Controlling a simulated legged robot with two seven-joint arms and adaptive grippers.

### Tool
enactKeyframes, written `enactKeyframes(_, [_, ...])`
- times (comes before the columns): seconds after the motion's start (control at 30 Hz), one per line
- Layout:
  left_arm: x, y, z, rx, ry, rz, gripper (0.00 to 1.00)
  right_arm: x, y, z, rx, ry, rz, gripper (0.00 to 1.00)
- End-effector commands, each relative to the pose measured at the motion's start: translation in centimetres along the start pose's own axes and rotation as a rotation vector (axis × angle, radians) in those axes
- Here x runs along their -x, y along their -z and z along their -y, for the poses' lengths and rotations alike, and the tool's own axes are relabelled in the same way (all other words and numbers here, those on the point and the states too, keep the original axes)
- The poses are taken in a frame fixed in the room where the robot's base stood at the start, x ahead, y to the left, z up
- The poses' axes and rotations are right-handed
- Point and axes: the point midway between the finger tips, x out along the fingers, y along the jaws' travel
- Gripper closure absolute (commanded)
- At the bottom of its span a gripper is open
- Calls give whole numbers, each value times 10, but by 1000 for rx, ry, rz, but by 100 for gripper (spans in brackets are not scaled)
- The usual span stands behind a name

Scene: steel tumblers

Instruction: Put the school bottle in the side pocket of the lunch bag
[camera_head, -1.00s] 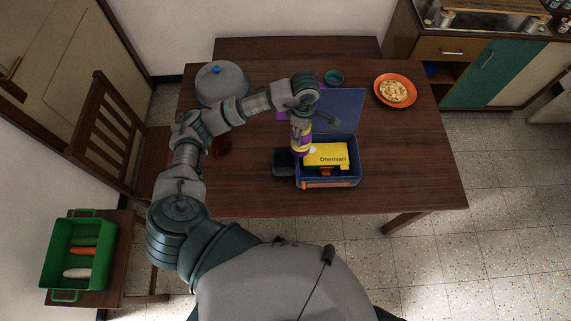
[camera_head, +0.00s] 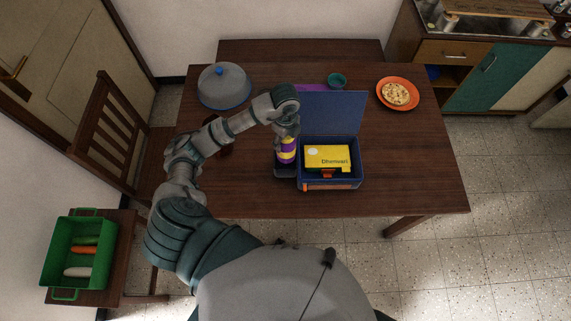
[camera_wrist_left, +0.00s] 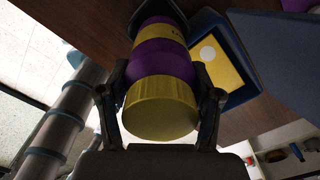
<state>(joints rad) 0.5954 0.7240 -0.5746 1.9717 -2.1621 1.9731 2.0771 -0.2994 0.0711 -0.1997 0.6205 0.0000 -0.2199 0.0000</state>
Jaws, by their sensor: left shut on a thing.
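The school bottle (camera_head: 287,153) is purple with yellow bands and stands about upright in the head view. My left gripper (camera_head: 287,130) is shut on it near its yellow cap (camera_wrist_left: 160,108), one finger on each side in the left wrist view. The lunch bag (camera_head: 330,184) is dark blue with its lid raised, and a yellow box (camera_head: 327,157) lies inside. Its dark side pocket (camera_head: 285,173) is on the left side. The bottle's lower end is at the pocket's mouth, with a dark rim around it in the wrist view. How deep it sits I cannot tell.
On the wooden table (camera_head: 400,180) are a grey domed cover (camera_head: 224,86), a teal bowl (camera_head: 337,80) and an orange plate (camera_head: 398,94) of food. A dark red cup (camera_head: 224,149) is partly behind my arm.

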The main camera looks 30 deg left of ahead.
Motion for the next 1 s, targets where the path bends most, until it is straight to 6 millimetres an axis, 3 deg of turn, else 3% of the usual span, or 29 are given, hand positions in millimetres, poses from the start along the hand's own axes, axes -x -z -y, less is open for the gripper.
enactKeyframes(0.2, [-43,-1,-2,23,-7,-2,72,1,-1,-3,2,-4,2,60])
enactKeyframes(0.6, [-91,-1,-2,19,-6,-3,72,1,-2,-8,4,-9,3,60])
enactKeyframes(0.93, [-98,-1,-1,18,-2,-1,72,1,-3,-8,4,-9,4,60])
enactKeyframes(0.97, [-98,-1,-2,18,-2,-1,33,1,-3,-8,4,-9,4,60])
enactKeyframes(1.0, [-98,-1,-1,18,-2,-1,23,1,-3,-8,4,-9,4,60])
